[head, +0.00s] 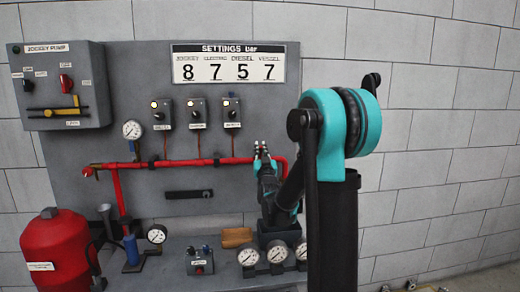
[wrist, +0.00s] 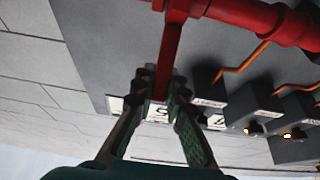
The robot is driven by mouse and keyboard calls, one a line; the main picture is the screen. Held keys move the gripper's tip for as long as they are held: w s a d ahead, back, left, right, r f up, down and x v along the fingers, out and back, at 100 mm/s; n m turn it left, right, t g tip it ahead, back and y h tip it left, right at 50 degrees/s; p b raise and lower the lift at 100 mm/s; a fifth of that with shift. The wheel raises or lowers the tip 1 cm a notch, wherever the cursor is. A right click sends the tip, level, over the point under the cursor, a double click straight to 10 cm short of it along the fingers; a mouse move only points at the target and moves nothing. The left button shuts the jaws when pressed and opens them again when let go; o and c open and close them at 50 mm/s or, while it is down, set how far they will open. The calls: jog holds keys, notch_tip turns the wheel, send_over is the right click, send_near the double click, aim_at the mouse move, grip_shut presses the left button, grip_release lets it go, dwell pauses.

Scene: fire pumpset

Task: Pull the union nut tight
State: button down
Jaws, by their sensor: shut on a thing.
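A red pipe (head: 200,161) runs across the grey panel, and it shows close up in the wrist view (wrist: 245,12). A thicker red collar (wrist: 180,8) on the pipe looks like the union nut. A flat red bar (wrist: 170,45) extends from this collar to between my fingers. My gripper (head: 262,150) is at the right part of the pipe in the head view. In the wrist view its two fingers (wrist: 160,88) close around the end of the bar, one on each side. In the head view my gripper and arm hide the bar and collar.
Several switch boxes (head: 197,113) with thin conduits sit left of my gripper, under the settings sign (head: 229,64). Pressure gauges (head: 277,251) and a wooden block (head: 236,237) are on the bench below. A red tank (head: 60,248) stands at the left. Wall right of the panel is clear.

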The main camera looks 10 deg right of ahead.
aim_at(261, 154)
jog(key=shift+s+a+f+t, duration=0.1)
jog(key=shift+s+f+t, duration=0.45)
jog(key=shift+t, duration=0.45)
jog(key=shift+s+f+t, duration=0.5)
jog(key=shift+f+t, duration=0.05)
jog(key=shift+t, duration=0.45)
jog(key=c, duration=1.5)
grip_release()
jog(key=shift+c, duration=0.2)
jog(key=s, duration=1.3)
jog(key=shift+f, duration=0.4)
